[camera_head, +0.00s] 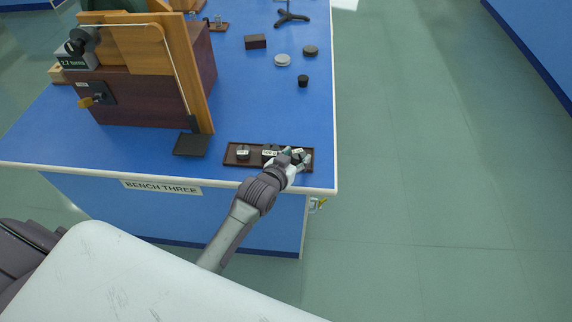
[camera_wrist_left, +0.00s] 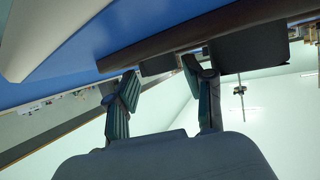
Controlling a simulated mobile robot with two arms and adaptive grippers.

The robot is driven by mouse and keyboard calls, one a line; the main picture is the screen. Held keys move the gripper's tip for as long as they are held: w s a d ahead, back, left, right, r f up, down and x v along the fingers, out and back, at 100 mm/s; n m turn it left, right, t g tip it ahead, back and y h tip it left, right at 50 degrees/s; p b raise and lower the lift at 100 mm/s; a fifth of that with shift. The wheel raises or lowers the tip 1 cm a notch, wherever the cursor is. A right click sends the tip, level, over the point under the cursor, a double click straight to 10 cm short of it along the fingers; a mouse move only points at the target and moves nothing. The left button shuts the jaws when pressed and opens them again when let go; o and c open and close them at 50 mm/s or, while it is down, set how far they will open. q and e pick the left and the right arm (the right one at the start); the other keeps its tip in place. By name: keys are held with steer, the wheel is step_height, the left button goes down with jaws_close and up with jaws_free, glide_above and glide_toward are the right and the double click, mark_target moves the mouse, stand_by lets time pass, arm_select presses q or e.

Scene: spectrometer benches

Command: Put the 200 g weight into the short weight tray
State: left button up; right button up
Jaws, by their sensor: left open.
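A long, narrow brown tray (camera_head: 229,157) lies near the front right edge of the blue bench. It holds small dark weights with pale labels, one at the left (camera_head: 243,153) and one near the middle (camera_head: 269,153). The labels are too small to read, so I cannot tell which is the 200 g weight, or whether this is the short weight tray. My left gripper (camera_head: 300,156) is at the tray's right end, hiding part of it. In the left wrist view its fingers (camera_wrist_left: 163,84) are apart, near the dark tray edge (camera_wrist_left: 200,35). My right gripper is not in view.
A dark flat plate (camera_head: 191,144) lies left of the tray, below a wooden apparatus (camera_head: 150,70). Farther back are a black cup (camera_head: 303,81), a pale disc (camera_head: 282,60), a dark disc (camera_head: 310,50) and a dark block (camera_head: 255,41). Bench between is clear.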

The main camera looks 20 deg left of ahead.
arm_select(q)
steer(key=v, duration=1.1)
